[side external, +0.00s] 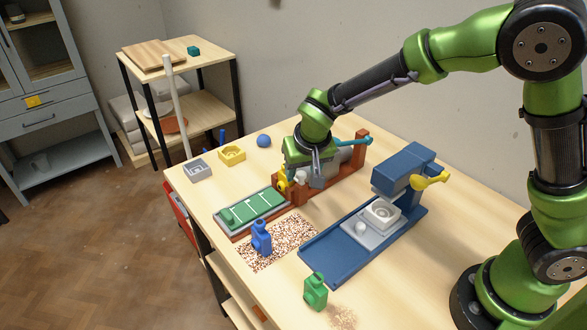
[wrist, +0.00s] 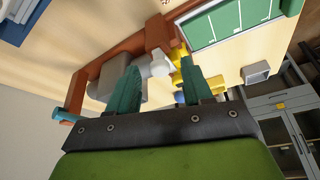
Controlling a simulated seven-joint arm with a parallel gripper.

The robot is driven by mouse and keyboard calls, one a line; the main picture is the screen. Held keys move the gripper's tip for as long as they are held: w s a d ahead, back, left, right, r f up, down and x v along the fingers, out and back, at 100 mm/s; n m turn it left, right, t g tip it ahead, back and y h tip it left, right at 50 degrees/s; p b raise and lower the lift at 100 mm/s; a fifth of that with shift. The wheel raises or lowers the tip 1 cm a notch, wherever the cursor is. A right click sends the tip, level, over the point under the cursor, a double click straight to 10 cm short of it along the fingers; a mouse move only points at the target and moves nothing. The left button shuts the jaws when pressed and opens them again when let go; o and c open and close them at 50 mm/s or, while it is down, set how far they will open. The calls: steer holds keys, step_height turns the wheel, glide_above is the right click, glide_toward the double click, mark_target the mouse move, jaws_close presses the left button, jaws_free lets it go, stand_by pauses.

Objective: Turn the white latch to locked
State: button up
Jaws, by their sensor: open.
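The white latch (wrist: 160,66) shows in the wrist view as a small rounded piece at the end of a brown-red fixture (wrist: 131,45), beside a yellow part (wrist: 180,60). In the side view it is a small pale piece (side external: 299,179), mostly hidden by my gripper. My gripper (side external: 305,180) is over this end of the fixture, pointing down. In the wrist view my gripper (wrist: 159,68) is open, with its two teal fingers on either side of the white latch. I cannot tell whether they touch it, or which position it is in.
The fixture also carries a grey body and a teal handle (side external: 353,142). A green panel (side external: 262,203) lies in front of it, near a blue bottle (side external: 261,239). A blue press (side external: 407,166) with a yellow lever stands to the right. A green bottle (side external: 315,292) stands at the front.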

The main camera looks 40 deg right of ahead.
steer(key=v, duration=1.7)
steer(key=shift+s+f, duration=0.1)
